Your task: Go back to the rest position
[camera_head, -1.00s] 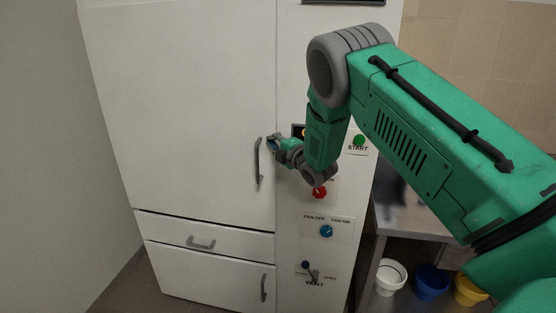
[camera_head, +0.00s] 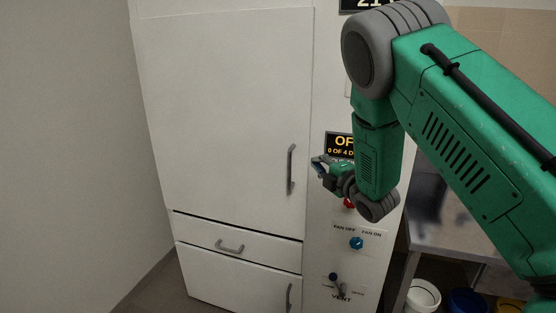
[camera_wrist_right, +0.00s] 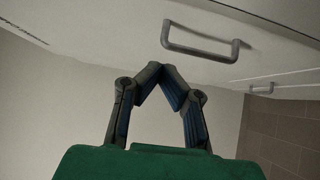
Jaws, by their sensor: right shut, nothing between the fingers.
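My right gripper (camera_head: 320,162) is in front of the white cabinet (camera_head: 225,100), between the tall door's grey handle (camera_head: 291,169) and the control panel. It is shut and empty; in the right wrist view its fingertips (camera_wrist_right: 161,68) meet with nothing between them. My green right arm covers part of the panel in the head view. My left gripper is not in view.
The panel has a display (camera_head: 340,146), a partly hidden red knob (camera_head: 349,203), a blue fan knob (camera_head: 356,243) and a vent lever (camera_head: 338,286). A metal table (camera_head: 450,225) stands at right with white (camera_head: 424,295), blue and yellow buckets below. Floor at lower left is clear.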

